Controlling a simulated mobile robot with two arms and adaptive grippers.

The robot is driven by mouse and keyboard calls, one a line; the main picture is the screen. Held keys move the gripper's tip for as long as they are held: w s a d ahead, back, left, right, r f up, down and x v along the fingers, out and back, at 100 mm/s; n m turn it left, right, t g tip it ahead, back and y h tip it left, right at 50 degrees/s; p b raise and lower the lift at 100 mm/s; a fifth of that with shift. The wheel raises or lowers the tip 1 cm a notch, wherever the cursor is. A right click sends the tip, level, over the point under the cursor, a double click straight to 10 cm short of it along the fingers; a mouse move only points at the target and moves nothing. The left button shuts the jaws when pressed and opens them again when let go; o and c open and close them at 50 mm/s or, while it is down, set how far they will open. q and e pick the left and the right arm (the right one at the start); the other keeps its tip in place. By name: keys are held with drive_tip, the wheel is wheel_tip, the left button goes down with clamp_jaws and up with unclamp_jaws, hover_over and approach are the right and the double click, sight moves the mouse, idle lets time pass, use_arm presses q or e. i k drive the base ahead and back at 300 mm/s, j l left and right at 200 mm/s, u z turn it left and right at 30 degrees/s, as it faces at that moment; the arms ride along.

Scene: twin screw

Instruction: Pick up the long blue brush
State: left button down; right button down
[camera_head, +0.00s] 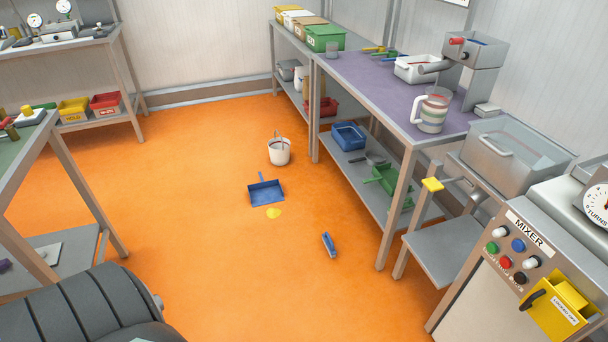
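A small blue brush (328,243) with pale bristles lies on the orange floor, right of the picture's middle and close to the shelf bench's front leg. It is the only blue brush that I can make out. Neither of my grippers is in view. Nothing is touching the brush.
A white bucket (279,154) stands farther back. A purple-topped bench (372,88) and a mixer (512,262) border the right. Open floor lies left of the brush.

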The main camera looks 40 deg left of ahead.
sight(328, 242)
drive_tip(key=u, duration=1.05)
